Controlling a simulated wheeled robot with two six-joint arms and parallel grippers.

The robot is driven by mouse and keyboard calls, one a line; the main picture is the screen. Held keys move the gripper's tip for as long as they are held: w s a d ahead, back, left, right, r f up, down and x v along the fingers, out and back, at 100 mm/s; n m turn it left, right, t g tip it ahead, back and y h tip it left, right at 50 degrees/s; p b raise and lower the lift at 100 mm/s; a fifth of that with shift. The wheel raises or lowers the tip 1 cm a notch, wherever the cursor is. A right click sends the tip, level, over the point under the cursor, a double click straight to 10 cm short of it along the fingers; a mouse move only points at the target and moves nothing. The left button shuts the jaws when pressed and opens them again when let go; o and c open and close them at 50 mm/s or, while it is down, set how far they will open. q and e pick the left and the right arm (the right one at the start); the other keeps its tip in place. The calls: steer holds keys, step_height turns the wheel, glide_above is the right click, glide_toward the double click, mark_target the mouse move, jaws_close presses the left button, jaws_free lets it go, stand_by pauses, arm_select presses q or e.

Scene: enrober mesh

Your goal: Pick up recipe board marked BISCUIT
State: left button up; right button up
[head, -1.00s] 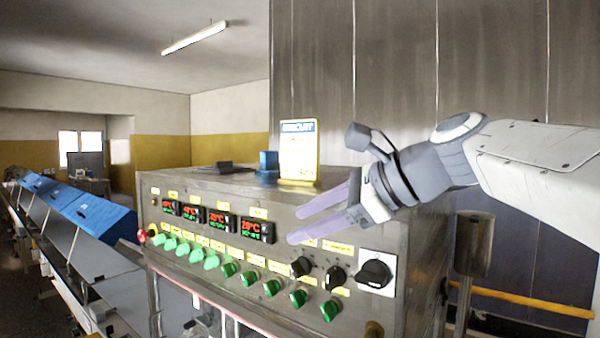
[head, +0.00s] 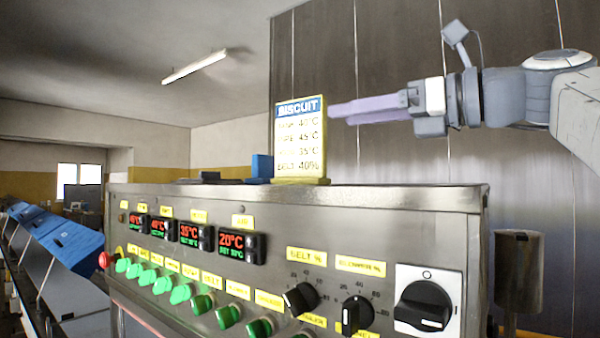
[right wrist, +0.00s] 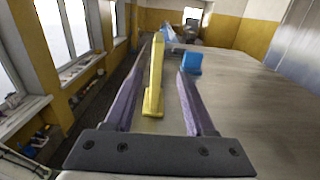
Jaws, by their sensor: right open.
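The recipe board marked BISCUIT (head: 300,140) is a yellow-framed upright card with a blue header, standing on top of the metal control cabinet. In the right wrist view the board (right wrist: 155,75) shows edge-on as a yellow slab on a foot, between the two purple fingers. My right gripper (head: 340,111) is open, with its fingers level at the board's right side in the head view. In the right wrist view my right gripper (right wrist: 168,72) has clear gaps between each finger and the board. My left gripper is not in view.
The control cabinet (head: 400,198) has knobs, green buttons and displays on its front. A blue block (head: 262,166) stands just left of the board, and shows in the wrist view (right wrist: 190,63) beyond the right finger. A dark flat item (head: 208,176) lies further left.

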mark_target(278, 123)
steer(key=p+x, duration=0.4)
steer(key=x, duration=0.5)
steer(key=shift+s+a+r, duration=0.15)
steer(key=shift+a, duration=0.1)
steer(key=shift+w+a, duration=0.15)
steer(key=shift+w, duration=0.05)
jaws_close()
steer(key=shift+s, duration=0.1)
stand_by(0.8)
